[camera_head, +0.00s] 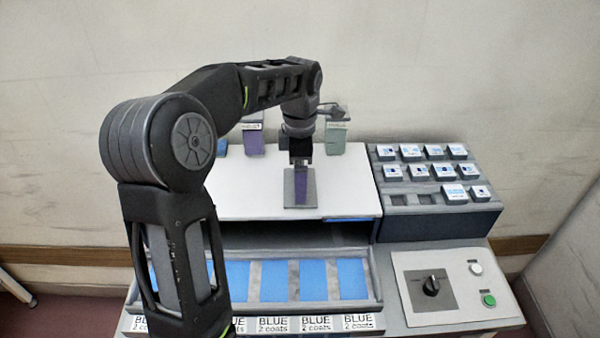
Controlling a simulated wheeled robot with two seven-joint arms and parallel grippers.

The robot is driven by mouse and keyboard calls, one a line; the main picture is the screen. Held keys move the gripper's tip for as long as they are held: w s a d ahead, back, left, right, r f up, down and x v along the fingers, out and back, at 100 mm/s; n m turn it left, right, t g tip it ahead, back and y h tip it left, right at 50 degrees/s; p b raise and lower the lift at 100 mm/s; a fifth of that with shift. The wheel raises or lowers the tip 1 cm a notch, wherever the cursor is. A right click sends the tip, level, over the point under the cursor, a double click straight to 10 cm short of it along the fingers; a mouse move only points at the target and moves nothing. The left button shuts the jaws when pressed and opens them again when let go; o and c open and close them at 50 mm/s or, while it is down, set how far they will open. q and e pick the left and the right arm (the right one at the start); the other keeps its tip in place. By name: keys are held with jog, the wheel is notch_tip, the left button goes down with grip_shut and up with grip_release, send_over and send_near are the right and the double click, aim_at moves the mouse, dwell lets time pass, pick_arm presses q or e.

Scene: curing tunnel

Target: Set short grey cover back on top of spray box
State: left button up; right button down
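The spray box appears to be the white-topped box (240,200) in the middle, with a dark opening along its front. A small grey square plate (285,188), which may be the short grey cover, is on or just above the white top near its middle. My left gripper (300,166) points straight down at the purple piece from above. Its fingers are dark and small, so I cannot tell whether they are closed on it. My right gripper is not in view.
A purple labelled block (253,140) and a green one (336,137) stand at the back. A rack of white labelled blocks (436,175) is at the right. A knob panel (440,288) and a tray with blue panels (352,278) are in front.

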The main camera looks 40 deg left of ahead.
pick_arm(q)
jog(key=shift+f, duration=0.35)
dwell(0.5)
jog(key=o, duration=1.3)
jog(key=shift+r, duration=0.5)
notch_tip(320, 180, up, 4)
jog(key=shift+f+b, duration=0.1)
jog(key=shift+b, duration=0.35)
notch_tip(320, 180, up, 3)
jog(key=shift+r+p, duration=0.1)
jog(key=shift+p, duration=0.8)
